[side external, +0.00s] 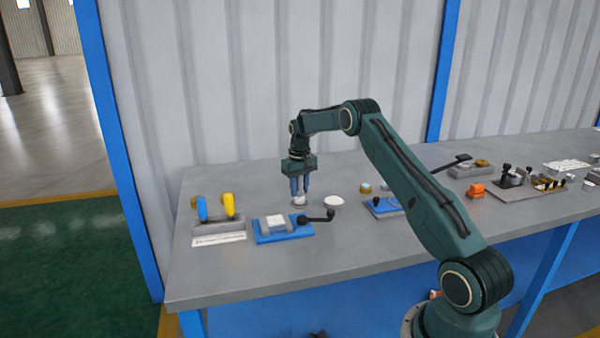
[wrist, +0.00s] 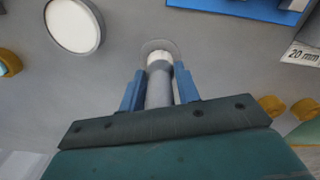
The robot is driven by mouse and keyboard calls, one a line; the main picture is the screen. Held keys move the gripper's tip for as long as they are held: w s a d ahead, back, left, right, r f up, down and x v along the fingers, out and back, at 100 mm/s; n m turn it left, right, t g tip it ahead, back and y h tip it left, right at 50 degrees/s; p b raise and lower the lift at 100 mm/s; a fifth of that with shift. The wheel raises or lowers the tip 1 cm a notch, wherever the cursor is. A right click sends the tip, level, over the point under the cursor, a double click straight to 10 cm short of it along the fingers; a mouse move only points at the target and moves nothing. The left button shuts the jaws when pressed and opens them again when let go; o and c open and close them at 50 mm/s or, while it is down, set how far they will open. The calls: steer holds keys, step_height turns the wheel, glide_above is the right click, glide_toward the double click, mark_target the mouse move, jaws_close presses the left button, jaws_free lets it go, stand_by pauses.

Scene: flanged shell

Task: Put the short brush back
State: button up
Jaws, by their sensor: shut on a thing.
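My gripper (side external: 299,192) is shut on a slim grey cylinder (wrist: 159,88) with a white end, held between its blue fingers. The cylinder's white end is at a pale round disc or flange (wrist: 158,46); I cannot tell whether they are one piece or whether it touches the table. A blue handle (side external: 202,208) and a yellow handle (side external: 229,204) stand upright in a grey holder (side external: 208,228) at the left, apart from my gripper. I cannot tell from these views which thing is the short brush.
A blue base with a black lever (side external: 270,237) lies front-left of my gripper. A white round dish (side external: 334,202) is close on its right; it also shows in the wrist view (wrist: 73,25). Other fixtures crowd the bench's right side. A corrugated wall stands behind.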

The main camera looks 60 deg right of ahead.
steer(key=shift+f, duration=0.15)
steer(key=o, duration=1)
step_height(320, 180, up, 12)
steer(key=shift+r, duration=0.15)
stand_by(0.5)
